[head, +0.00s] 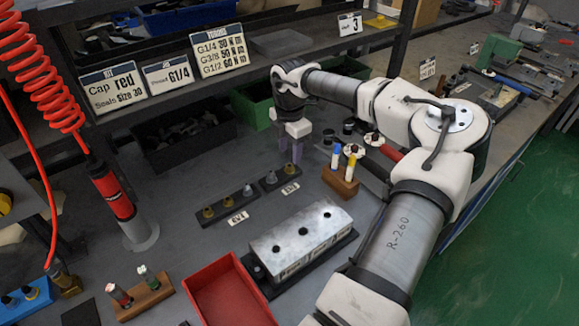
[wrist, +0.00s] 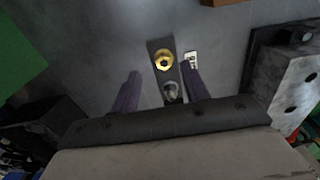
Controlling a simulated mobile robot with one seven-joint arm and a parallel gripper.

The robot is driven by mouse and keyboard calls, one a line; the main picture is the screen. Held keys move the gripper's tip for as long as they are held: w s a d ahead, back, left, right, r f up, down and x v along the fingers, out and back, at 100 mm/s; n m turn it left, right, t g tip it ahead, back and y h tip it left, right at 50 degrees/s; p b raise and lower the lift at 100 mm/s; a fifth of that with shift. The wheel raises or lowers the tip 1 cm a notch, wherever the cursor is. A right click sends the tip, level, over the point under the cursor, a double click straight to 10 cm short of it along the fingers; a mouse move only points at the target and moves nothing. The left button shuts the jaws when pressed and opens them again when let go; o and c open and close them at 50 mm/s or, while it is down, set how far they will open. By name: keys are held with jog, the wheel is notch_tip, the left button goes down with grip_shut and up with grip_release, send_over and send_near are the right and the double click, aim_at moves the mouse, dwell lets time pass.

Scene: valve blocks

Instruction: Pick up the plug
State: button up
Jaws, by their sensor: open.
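My gripper (head: 291,158) is open and empty at the back of the bench, pointing down above a short dark strip (head: 280,181) beside the "EV2" label. Two small fittings stand on that strip. In the wrist view a brass hex fitting (wrist: 163,59) and a grey metal one (wrist: 170,91) lie between my purple fingers (wrist: 160,72), with neither visibly gripped. A longer strip (head: 216,219) by the "EV1" label holds brass (head: 208,212) and grey (head: 247,190) fittings. Which fitting is the plug, I cannot tell.
A metal valve block (head: 300,238) sits on a dark base in front. A red tray (head: 227,290) is at the front. A wooden block (head: 341,183) with upright coloured pieces stands to the right. The labelled shelf (head: 170,95) runs along the back; green bins are under it.

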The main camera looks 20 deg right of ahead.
aim_at(290, 165)
jog(key=f+p, duration=0.1)
jog(key=f, duration=0.3)
jog(key=shift+s+f, duration=0.1)
jog(key=shift+s, duration=0.1)
jog(key=shift+c, duration=0.4)
grip_shut()
